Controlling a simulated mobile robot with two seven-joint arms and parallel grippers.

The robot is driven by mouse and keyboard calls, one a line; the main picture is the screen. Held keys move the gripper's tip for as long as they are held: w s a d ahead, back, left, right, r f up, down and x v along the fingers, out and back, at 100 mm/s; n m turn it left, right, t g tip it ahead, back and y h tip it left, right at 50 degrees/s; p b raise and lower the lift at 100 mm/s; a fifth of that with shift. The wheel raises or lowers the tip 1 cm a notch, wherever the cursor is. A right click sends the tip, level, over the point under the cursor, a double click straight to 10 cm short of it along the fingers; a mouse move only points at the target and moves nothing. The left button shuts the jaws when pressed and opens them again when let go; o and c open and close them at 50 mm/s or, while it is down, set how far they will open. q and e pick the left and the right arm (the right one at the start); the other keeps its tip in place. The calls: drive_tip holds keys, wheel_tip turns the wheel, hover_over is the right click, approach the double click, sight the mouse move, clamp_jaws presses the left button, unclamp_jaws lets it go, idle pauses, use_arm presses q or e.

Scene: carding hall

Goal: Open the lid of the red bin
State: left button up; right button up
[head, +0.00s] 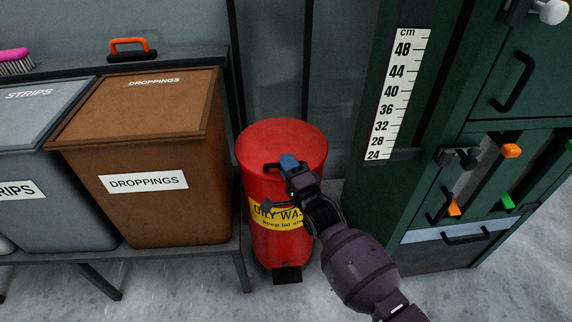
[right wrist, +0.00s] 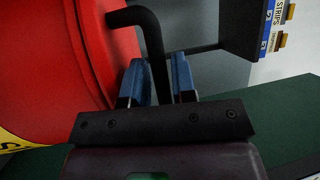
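The red bin (head: 261,241) stands on the floor in the middle of the head view, with a yellow "OILY WASTE" label partly covered by my arm. Its round red lid (head: 285,134) looks down on the rim. A black handle (head: 268,168) sits at the lid's front; it also shows in the right wrist view (right wrist: 148,30). My right gripper (head: 288,163) is at this handle. My left gripper is out of view.
A brown "DROPPINGS" bin (head: 140,215) and a grey "STRIPS" bin (head: 45,225) stand on a low bench to the left. A green machine (head: 425,190) with a centimetre scale, handles and levers stands close on the right. A dark wall is behind the red bin.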

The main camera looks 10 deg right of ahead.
drive_tip(key=shift+w+a+r, duration=0.1)
drive_tip(key=shift+w+a, duration=0.05)
drive_tip(key=shift+w, duration=0.1)
drive_tip(key=shift+c, duration=0.2)
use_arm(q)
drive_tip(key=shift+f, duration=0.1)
use_arm(e)
clamp_jaws()
